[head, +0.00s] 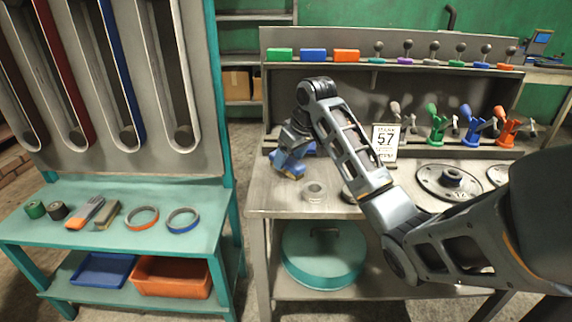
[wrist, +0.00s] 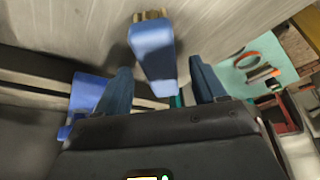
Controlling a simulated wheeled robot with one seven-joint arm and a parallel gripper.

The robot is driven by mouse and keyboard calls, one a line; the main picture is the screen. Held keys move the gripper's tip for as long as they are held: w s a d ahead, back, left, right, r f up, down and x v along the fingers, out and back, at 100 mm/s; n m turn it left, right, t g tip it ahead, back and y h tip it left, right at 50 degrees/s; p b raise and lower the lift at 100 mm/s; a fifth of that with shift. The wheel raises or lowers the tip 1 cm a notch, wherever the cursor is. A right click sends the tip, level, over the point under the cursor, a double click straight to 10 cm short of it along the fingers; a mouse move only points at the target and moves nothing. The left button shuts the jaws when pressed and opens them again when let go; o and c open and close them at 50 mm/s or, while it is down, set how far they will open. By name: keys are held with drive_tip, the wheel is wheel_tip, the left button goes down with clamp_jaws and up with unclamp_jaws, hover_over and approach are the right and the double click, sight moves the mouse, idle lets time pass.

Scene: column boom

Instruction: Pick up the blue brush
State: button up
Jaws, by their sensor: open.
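The blue brush (wrist: 152,55) is in the middle of the wrist view, a blue block with short tan bristles at its far end. It lies between the two dark blue fingers of my gripper (wrist: 160,66), with a gap visible on each side. My gripper is open, and I see no finger touching the brush. In the head view, my gripper (head: 292,142) points down over the left end of the grey workbench (head: 262,195). A blue shape shows just under it there, partly hidden; I cannot tell which part is brush.
A second blue object (wrist: 88,95) lies beyond the left finger. Coloured clamps (head: 470,125) stand at the bench back. A teal table (head: 110,247) with tapes stands left.

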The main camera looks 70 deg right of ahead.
drive_tip(key=shift+x, duration=1.25)
drive_tip(key=shift+c, duration=0.5)
drive_tip(key=c, duration=1.1)
drive_tip(key=shift+r, duration=0.6)
drive_tip(key=r, duration=0.2)
drive_tip(key=s+r, duration=0.1)
drive_tip(key=shift+d+r, duration=0.35)
drive_tip(key=shift+d, duration=0.05)
drive_tip(key=s+d+r, duration=0.4)
drive_tip(key=s, duration=0.1)
drive_tip(key=s+d+r, duration=0.2)
drive_tip(key=s, duration=0.1)
drive_tip(key=shift+s+r, duration=0.1)
drive_tip(key=shift+s, duration=0.1)
